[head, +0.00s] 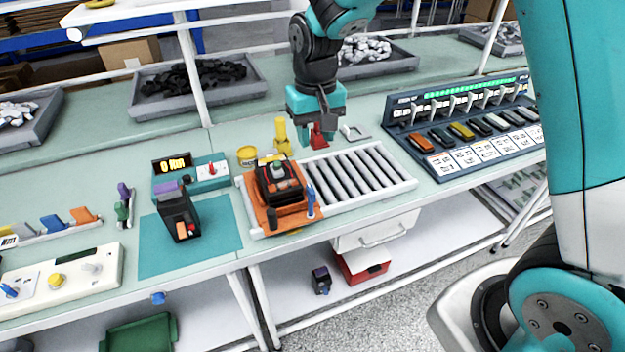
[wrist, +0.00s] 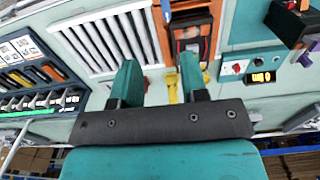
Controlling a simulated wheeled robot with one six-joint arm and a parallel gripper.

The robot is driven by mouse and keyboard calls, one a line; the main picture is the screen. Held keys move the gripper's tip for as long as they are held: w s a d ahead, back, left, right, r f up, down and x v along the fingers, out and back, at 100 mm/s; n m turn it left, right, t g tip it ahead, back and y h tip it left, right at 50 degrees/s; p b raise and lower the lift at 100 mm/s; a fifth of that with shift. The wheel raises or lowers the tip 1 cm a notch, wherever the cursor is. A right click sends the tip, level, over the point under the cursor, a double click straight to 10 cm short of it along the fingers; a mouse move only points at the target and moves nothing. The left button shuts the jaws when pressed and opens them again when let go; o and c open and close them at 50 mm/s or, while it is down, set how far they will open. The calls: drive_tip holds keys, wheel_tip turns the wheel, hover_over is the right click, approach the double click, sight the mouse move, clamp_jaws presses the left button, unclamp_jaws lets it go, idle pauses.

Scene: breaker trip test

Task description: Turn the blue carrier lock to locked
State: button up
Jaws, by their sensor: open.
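An orange carrier (head: 291,213) sits at the left end of a roller track, with a black breaker (head: 279,183) on it. The blue carrier lock (head: 311,203) is a small upright blue lever at the carrier's right front corner. Whether it is at locked is too small to tell. My gripper (head: 319,128) is open and empty, behind the track and well apart from the lock. In the wrist view my gripper (wrist: 160,68) has both fingers apart, with the orange carrier (wrist: 211,36) beyond them.
The roller track (head: 352,175) runs right from the carrier. A yellow post (head: 282,136) and a red piece (head: 318,138) stand behind it, close to my gripper. A panel of switches (head: 465,125) is at right. A teal mat (head: 150,247) with another black device lies at left.

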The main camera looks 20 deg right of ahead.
sight(311, 189)
drive_tip(key=f+p, duration=0.1)
drive_tip(key=f, duration=0.4)
drive_tip(key=f+p, duration=0.1)
drive_tip(key=f, duration=0.4)
drive_tip(key=a+f+p, duration=0.1)
drive_tip(key=f, duration=0.4)
